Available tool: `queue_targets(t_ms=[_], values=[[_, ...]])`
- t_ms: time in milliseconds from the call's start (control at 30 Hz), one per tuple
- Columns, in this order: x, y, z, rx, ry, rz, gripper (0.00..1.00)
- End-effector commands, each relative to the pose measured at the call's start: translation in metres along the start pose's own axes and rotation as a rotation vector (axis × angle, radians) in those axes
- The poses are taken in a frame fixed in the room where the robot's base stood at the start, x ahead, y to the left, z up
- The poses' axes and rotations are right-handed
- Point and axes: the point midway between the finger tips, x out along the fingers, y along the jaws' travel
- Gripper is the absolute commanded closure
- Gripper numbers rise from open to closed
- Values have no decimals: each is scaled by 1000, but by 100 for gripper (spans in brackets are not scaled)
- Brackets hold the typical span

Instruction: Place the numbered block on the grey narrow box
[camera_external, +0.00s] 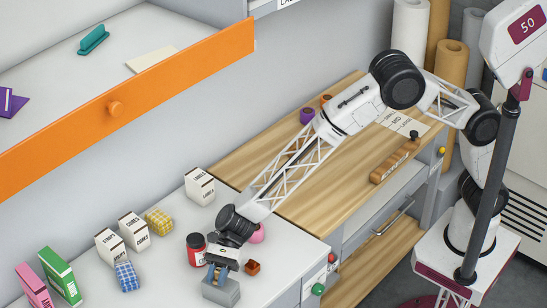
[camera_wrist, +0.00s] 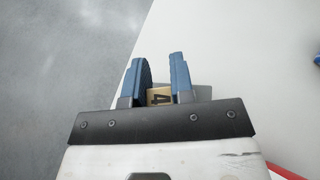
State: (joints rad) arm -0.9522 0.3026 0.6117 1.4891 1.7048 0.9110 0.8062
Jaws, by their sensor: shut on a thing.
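The numbered block (camera_wrist: 159,97) is light wood with a dark digit that looks like a 4. It sits between the two blue fingers of my gripper (camera_wrist: 160,82), which is shut on it; my gripper also shows in the external view (camera_external: 217,274). The grey narrow box (camera_external: 222,293) stands on the white counter near its front edge, directly below my gripper. A bit of grey box (camera_wrist: 203,92) shows behind the right finger in the wrist view. I cannot tell whether the block touches the box top.
Several labelled cartons (camera_external: 200,187) stand on the counter. An orange drawer front (camera_external: 125,108) is at upper left.

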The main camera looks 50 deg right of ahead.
Motion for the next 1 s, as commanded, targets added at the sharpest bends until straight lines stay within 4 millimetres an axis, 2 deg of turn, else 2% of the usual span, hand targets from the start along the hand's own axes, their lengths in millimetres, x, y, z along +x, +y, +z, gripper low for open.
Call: queue_targets(t_ms=[100, 133, 267, 700, 1000], values=[[1, 0, -3, 1, 0, 0, 100], [1, 0, -2, 1, 0, 0, 73], [1, 0, -2, 1, 0, 0, 53], [-1, 0, 1, 0, 0, 0, 52], [-30, -1, 1, 1, -1, -2, 52]])
